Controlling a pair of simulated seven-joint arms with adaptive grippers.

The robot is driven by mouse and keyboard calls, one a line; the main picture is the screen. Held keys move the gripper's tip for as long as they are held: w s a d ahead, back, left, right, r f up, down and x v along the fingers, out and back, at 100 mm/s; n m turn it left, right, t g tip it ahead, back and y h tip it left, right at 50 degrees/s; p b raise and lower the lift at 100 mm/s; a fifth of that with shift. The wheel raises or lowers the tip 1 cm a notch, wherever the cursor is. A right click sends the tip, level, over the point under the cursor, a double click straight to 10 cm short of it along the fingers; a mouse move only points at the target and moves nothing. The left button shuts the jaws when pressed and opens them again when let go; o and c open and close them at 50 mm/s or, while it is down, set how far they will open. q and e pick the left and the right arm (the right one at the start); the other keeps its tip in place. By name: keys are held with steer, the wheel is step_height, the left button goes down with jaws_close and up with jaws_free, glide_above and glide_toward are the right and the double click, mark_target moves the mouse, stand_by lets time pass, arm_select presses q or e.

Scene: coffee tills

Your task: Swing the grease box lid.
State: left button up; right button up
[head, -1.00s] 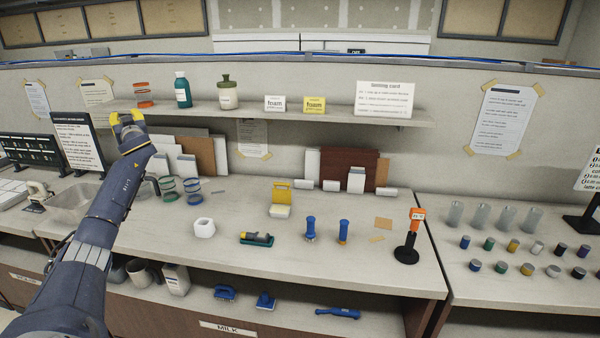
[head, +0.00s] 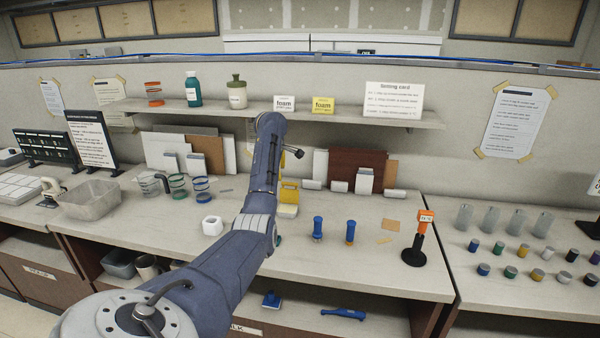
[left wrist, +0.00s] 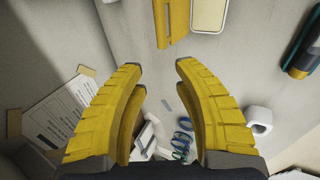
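The grease box is a small yellow box with a pale, cream-coloured inside (head: 287,211), on the middle counter. Its yellow lid (head: 289,192) stands up at the back, open; my left arm partly covers the box. In the left wrist view the lid (left wrist: 171,18) and the box body (left wrist: 209,12) show at the top edge, cut off by the frame. My left gripper (left wrist: 158,68) has its yellow fingers wide apart, with nothing between them. In the head view only a bit of yellow finger (head: 282,160) shows behind the arm, above the lid. My right gripper is not in view.
A white holder (head: 212,225) and colored rings (head: 201,189) lie left of the box. Two blue-handled tools (head: 318,228) and an orange-topped scanner on a black stand (head: 415,245) stand to the right. A shelf (head: 350,115) with bottles and cards runs above.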

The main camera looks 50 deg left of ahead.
mark_target(290, 183)
arm_select(q)
steer(key=w+d, duration=0.2)
steer(key=d, duration=0.1)
steer(key=shift+d+h, duration=0.2)
steer(key=shift+h, duration=0.2)
steer(key=shift+o, duration=0.2)
steer(key=shift+x, duration=3.85)
steer(key=shift+d, duration=0.1)
jaws_close()
